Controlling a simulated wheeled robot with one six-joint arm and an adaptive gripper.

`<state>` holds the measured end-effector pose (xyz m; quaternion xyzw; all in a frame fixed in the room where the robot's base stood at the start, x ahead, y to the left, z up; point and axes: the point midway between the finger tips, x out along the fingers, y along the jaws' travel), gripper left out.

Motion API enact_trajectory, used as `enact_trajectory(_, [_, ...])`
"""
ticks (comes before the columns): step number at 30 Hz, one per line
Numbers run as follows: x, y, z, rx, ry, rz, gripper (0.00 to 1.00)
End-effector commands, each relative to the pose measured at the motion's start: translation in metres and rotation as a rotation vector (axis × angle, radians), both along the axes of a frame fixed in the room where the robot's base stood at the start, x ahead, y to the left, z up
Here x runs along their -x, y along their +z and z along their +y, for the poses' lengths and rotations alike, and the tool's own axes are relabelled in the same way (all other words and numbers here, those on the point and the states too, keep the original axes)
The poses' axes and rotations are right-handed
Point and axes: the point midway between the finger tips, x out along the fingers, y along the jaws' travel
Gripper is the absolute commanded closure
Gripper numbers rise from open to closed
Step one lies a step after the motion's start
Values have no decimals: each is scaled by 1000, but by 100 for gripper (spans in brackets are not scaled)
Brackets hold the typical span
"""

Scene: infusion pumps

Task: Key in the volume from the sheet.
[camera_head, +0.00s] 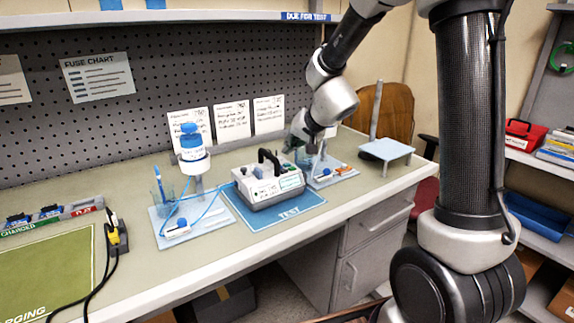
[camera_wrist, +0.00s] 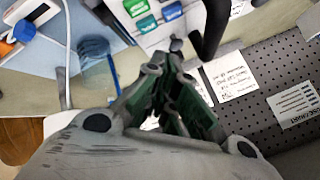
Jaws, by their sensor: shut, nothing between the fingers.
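The grey-white pump (camera_head: 268,186) with a black carry handle stands on the blue TEST mat (camera_head: 296,213). Its upper panel (camera_wrist: 155,38) shows in the wrist view, with green and blue keys (camera_wrist: 147,24) and a dark knob (camera_wrist: 176,45). Three white sheets with handwriting lean at the back: left (camera_head: 180,119), middle (camera_head: 232,121) and right (camera_head: 268,115). One sheet (camera_wrist: 230,73) shows in the wrist view; its writing is too small to read. My gripper (camera_head: 297,143) is shut and empty, just behind and above the pump's right side. Its fingertips (camera_wrist: 168,62) point toward the panel, apparently not touching it.
A stand with a blue-capped bottle (camera_head: 192,148) is left of the pump. Another stand on a pale base (camera_head: 345,173) is right of it, close to my arm. A small raised platform (camera_head: 387,149) stands farther right. A pegboard (camera_head: 130,110) closes the back.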

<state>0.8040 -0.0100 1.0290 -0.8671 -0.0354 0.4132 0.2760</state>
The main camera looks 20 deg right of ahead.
Motion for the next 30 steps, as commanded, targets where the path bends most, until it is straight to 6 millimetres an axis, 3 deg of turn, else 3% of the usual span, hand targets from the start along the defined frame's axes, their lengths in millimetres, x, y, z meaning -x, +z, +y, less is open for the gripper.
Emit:
enact_trajectory(10, [0, 31, 1, 1, 1, -3, 100])
enact_trajectory(30, [2, 31, 3, -23, -7, 18, 100])
